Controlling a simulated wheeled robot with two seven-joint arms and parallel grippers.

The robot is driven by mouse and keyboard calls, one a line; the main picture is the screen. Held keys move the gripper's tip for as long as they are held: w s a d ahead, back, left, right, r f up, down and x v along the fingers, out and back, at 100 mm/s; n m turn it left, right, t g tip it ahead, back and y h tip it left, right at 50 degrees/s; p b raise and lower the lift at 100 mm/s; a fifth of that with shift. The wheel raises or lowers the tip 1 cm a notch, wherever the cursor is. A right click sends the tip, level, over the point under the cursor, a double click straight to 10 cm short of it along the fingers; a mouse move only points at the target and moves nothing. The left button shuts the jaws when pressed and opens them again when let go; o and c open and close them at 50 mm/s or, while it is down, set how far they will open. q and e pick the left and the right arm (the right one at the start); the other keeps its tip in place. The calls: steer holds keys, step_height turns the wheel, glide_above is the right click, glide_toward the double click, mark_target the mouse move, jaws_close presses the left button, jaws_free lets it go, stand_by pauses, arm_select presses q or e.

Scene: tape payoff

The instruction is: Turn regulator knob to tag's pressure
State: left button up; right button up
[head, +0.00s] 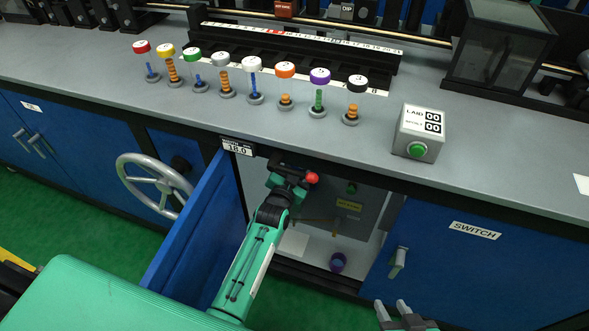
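A small tag (237,147) with a number that looks like 18.0 is fixed at the bench's front edge, above the open cabinet. My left arm reaches into that cabinet, and its gripper (290,172) is at the top of the opening, by a dark part. A round red piece (312,178) shows just right of this gripper. I cannot tell whether it is the regulator knob or whether the gripper touches it. The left fingers are mostly hidden. My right gripper (393,306) is at the bottom edge, with its two fingers apart and nothing visible between them.
The open blue door (195,235) stands left of my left arm. The closed SWITCH door (485,270) is at the right. Several coloured-capped posts and a counter box (418,132) stand on the bench. A handwheel (155,185) is at left.

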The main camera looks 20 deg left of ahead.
arm_select(q)
steer(key=s+p, duration=0.2)
steer(key=s, duration=1.1)
steer(key=shift+s+a, duration=0.25)
steer(key=shift+s, duration=0.15)
arm_select(e)
steer(key=d+g, duration=0.1)
steer(key=s+d+h, duration=0.1)
steer(key=s+d+g, duration=0.1)
steer(key=d, duration=0.1)
steer(key=shift+r+g+h, duration=0.15)
steer(key=shift+g+h, duration=0.15)
steer(key=shift+h, duration=0.1)
steer(key=shift+s, duration=0.1)
